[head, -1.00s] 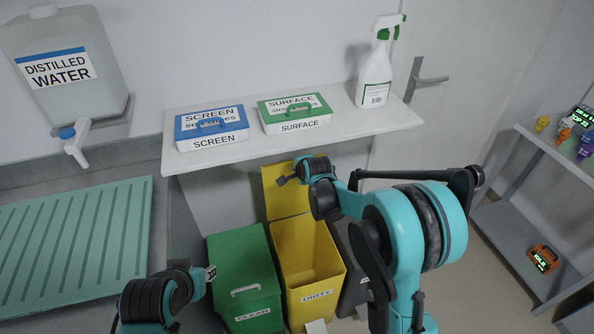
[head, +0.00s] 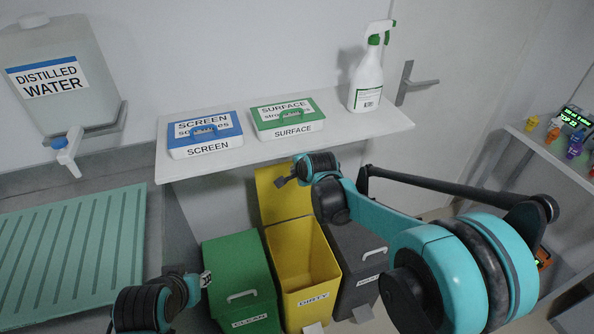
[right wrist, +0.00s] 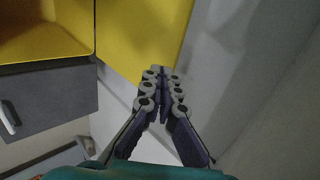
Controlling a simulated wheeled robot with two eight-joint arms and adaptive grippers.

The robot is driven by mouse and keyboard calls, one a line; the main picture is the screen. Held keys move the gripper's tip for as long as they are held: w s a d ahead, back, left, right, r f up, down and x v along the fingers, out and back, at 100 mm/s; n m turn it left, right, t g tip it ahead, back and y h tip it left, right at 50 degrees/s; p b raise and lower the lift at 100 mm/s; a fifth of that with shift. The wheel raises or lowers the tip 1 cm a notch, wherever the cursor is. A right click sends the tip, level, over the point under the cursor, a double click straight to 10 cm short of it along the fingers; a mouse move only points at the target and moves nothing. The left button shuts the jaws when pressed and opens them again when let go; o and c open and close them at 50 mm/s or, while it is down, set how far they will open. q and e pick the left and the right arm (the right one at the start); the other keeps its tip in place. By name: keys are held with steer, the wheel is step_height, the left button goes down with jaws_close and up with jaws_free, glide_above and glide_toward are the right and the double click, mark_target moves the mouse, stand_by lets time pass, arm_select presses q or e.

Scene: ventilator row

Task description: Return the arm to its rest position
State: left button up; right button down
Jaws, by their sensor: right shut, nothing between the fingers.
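My right gripper (head: 284,181) is in front of the raised lid of the yellow DIRTY bin (head: 312,292), below the shelf. In the right wrist view its fingers (right wrist: 163,80) are shut with nothing between them. The raised yellow lid (right wrist: 145,30) is beyond them there. My right arm reaches from the lower right, its large elbow joint near the camera. My left gripper (head: 206,280) is low at the left, by the green CLEAN bin (head: 238,262). It is small and partly hidden by its own wrist, so its opening is unclear.
A grey bin (head: 358,255) stands right of the yellow one. The shelf (head: 240,158) above holds a blue SCREEN box (head: 205,143), a green SURFACE box (head: 287,117) and a spray bottle (head: 368,85). A rack (head: 555,155) stands at the right.

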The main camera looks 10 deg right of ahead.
steer(key=s+d+r+n+h, duration=0.1)
steer(key=s+d+r+n, duration=0.15)
steer(key=s, duration=0.55)
steer(key=s+d+r+n, duration=0.2)
steer(key=s+d+n, duration=0.15)
steer(key=s, duration=0.45)
steer(key=s+d+f+n+g, duration=0.1)
steer(key=s+f+n, duration=0.1)
steer(key=s+n, duration=0.3)
steer(key=s+d+f+n+g, duration=0.1)
steer(key=s+n, duration=0.3)
steer(key=s, duration=0.7)
steer(key=shift+d+f+n+h, duration=0.4)
steer(key=shift+d+f, duration=0.05)
